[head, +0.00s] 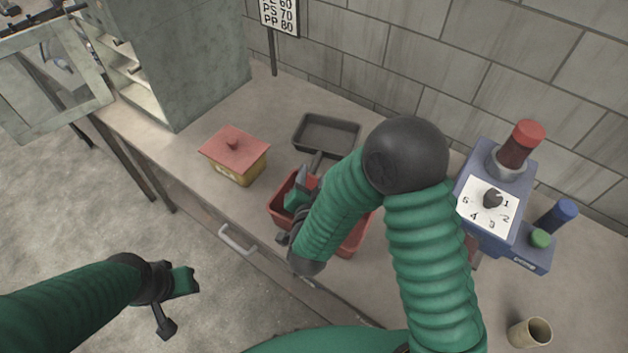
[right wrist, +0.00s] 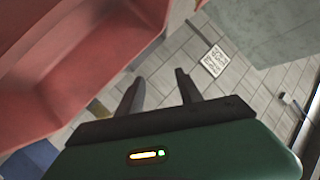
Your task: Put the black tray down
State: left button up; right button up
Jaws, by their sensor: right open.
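The black tray (head: 327,131) is a shallow dark pan at the back of the counter, against the wall side. Its handle points toward the front, to the right gripper's area. My right gripper (head: 296,205) is over the red bin, in front of the tray and apart from the pan. In the right wrist view its two dark fingers (right wrist: 158,88) are spread with nothing between them. The tray is not clearly visible in that view. My left gripper (head: 176,302) is over the floor in front of the counter, its fingers apart and empty.
The red bin (head: 355,238) is partly hidden by my right arm. A yellow box with a red lid (head: 235,158) stands left of the tray. A blue dial device (head: 490,205) and a beige cup (head: 530,332) are at the right. Bare counter lies around the tray.

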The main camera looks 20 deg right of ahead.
jog(key=s+d+f+n+g+y, duration=0.1)
jog(key=s+d+n+g+y, duration=0.1)
jog(key=s+n+g, duration=0.3)
jog(key=s+d+f+n+g+y, duration=0.1)
jog(key=s+d+n+g, duration=0.3)
jog(key=s, duration=0.9)
jog(key=shift+s+f+n+g+y, duration=0.25)
jog(key=shift+n+g+y, duration=0.55)
jog(key=shift+g, duration=0.3)
jog(key=shift+d, duration=0.1)
